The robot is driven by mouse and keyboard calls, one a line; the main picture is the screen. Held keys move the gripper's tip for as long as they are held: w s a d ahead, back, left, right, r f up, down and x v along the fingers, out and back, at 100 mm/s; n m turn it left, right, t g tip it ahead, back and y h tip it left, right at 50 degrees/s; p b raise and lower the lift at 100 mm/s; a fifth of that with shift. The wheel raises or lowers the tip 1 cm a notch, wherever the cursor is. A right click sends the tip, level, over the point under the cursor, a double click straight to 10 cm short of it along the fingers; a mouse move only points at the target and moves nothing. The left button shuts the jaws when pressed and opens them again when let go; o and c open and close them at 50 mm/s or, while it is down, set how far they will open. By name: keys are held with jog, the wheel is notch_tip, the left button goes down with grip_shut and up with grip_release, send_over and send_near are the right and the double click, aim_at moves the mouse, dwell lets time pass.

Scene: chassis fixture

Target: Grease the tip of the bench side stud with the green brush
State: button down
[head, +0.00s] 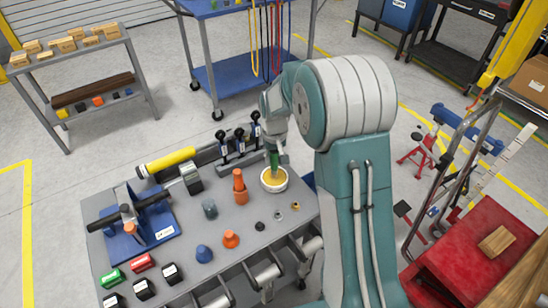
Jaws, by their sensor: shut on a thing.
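My gripper (272,148) is at the far right part of the grey bench, shut on the green brush (274,160), partly hidden by my arm. The brush points down into a white pot (264,184) of yellow grease. Its lower end is at the grease, and I cannot tell how deep. A blue fixture (158,238) with a dark bar (103,222) and an orange-topped part (130,229) stands on the left of the bench. I cannot tell which part is the bench side stud.
An orange part (240,188), a grey part (209,209) and blue (203,253) and orange (231,239) cones stand mid-bench. Black-handled clamps (239,140) and a yellow cylinder (170,161) line the back. Red, green and black blocks (143,262) are front left.

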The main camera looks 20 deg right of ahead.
jog(key=shift+f, duration=0.1)
jog(key=shift+r, duration=3.6)
jog(key=shift+m, duration=0.3)
jog(key=f, duration=0.2)
jog(key=w+f, duration=0.1)
jog(key=f, duration=0.1)
jog(key=shift+w, duration=0.2)
jog(key=shift+f, duration=0.1)
